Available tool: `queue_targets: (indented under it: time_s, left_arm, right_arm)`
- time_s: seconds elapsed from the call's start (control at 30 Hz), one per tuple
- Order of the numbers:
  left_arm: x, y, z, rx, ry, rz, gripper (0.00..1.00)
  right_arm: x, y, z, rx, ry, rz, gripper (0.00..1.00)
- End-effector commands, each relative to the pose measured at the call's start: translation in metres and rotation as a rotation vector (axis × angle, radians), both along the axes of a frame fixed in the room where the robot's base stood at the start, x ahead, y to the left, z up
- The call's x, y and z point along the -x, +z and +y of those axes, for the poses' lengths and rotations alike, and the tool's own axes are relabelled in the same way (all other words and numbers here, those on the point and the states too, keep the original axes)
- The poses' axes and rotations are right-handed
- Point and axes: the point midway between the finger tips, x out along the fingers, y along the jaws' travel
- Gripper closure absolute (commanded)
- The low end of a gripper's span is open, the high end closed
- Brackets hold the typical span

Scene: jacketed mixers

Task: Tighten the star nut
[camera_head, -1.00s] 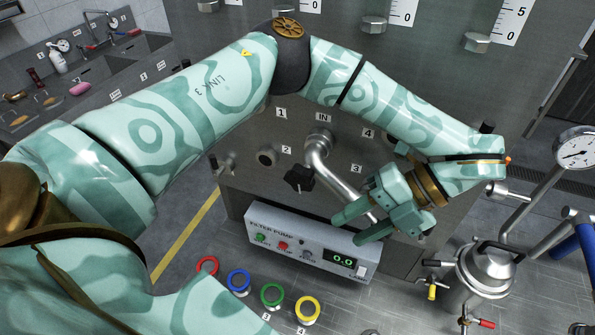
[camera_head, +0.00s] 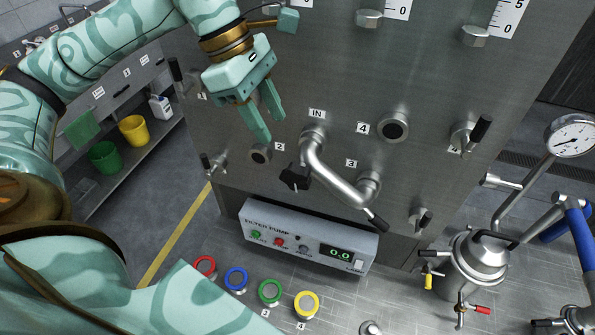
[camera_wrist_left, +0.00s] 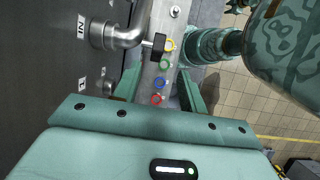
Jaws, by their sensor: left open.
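The star nut (camera_head: 294,178) is a black lobed knob below the elbow of the IN pipe (camera_head: 337,183) on the steel panel. The pipe runs from the IN fitting to port 3. A black knob, apparently the same star nut (camera_wrist_left: 163,46), shows beside the pipe in the left wrist view, ahead of the fingers. My left gripper (camera_head: 269,122) is open and empty, up and to the left of the star nut in the head view, with its fingers pointing down. It is apart from the nut. My right gripper is not in view.
Port 2 (camera_head: 259,154) and port 4 (camera_head: 393,127) are on the panel. The filter pump box (camera_head: 308,240) stands below, with coloured rings, including a yellow one (camera_head: 307,305), in front. A metal vessel (camera_head: 480,258) with a gauge is at right. A black lever (camera_head: 376,220) sits near port 3.

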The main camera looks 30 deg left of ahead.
Motion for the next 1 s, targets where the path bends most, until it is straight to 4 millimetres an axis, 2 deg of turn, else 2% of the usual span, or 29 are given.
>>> queue_targets:
  time_s: [0.1, 0.3, 0.5, 0.7, 0.93, 0.97, 1.0]
  left_arm:
    - [-0.002, -0.029, -0.012, 0.001, -0.003, 0.009, 0.58]
    - [-0.006, -0.074, -0.031, 0.003, -0.002, 0.010, 0.58]
    - [-0.010, -0.106, -0.044, 0.003, 0.001, 0.007, 0.58]
    - [-0.012, -0.120, -0.049, 0.001, 0.002, 0.004, 0.58]
    - [-0.012, -0.121, -0.049, 0.001, 0.002, 0.003, 0.58]
    - [-0.012, -0.121, -0.049, 0.001, 0.002, 0.003, 0.61]
    - [-0.012, -0.121, -0.049, 0.001, 0.002, 0.003, 0.72]
  right_arm:
    - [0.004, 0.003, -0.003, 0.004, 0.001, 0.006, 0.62]
    - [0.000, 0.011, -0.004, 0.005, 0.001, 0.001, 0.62]
    - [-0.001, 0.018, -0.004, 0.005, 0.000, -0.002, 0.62]
    - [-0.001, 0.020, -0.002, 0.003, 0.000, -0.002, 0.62]
    - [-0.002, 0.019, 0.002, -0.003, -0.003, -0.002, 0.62]
    - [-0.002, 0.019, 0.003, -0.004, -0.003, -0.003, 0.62]
    - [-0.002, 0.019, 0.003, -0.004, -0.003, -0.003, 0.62]
